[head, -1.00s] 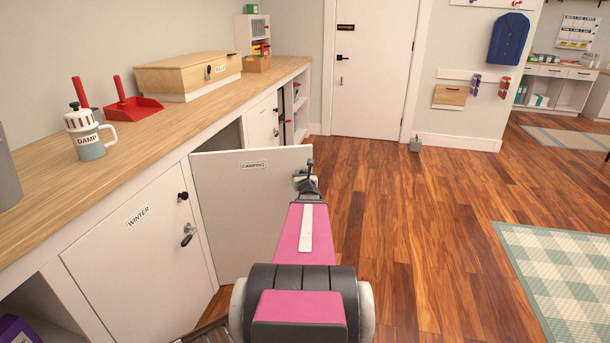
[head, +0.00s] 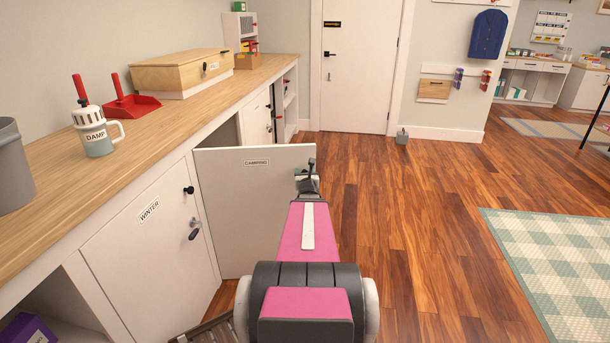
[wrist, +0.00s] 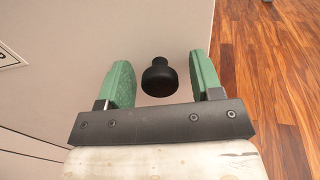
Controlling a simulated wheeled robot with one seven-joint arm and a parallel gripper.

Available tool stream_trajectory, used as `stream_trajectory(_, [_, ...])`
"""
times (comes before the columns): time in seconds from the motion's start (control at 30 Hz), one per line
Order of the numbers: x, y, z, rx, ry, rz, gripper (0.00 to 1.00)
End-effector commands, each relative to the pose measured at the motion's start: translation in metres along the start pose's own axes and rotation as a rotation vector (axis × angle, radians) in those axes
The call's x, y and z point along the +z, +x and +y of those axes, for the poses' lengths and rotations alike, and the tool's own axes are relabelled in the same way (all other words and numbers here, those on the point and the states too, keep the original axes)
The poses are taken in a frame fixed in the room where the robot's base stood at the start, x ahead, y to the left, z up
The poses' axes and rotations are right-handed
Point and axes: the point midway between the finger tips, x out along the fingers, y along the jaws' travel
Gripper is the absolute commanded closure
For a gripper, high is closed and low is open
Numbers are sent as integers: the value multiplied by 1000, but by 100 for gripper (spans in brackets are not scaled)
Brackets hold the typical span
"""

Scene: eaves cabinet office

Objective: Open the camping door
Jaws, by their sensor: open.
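The camping door (head: 255,205), a white panel with a "CAMPING" label, stands swung out from the cabinet under the wooden counter in the head view. Its pale face also fills much of the wrist view (wrist: 75,45). A round black knob (wrist: 159,76) on the door shows in the wrist view. My gripper (wrist: 160,82) is open, with one green finger on each side of the knob and a visible gap to both. In the head view my gripper (head: 307,178) is at the door's free edge, partly hidden by my arm.
The shut winter door (head: 150,255), with a black knob and a latch handle, is nearer me at left. The counter (head: 185,118) holds a mug (head: 97,138), a red dustpan (head: 132,105) and a wooden box (head: 182,72). Wooden floor (head: 410,210) right of the door is clear up to a checked rug (head: 555,265).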

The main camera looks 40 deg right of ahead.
Motion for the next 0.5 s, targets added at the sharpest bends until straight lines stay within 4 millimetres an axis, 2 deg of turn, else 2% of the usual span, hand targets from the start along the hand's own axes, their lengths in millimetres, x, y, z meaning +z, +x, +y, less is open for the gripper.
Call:
stream_trajectory(0.33, [0, -2, 0, 0, 1, 1, 40])
stream_trajectory(0.5, [0, -16, 0, 0, 1, 2, 40])
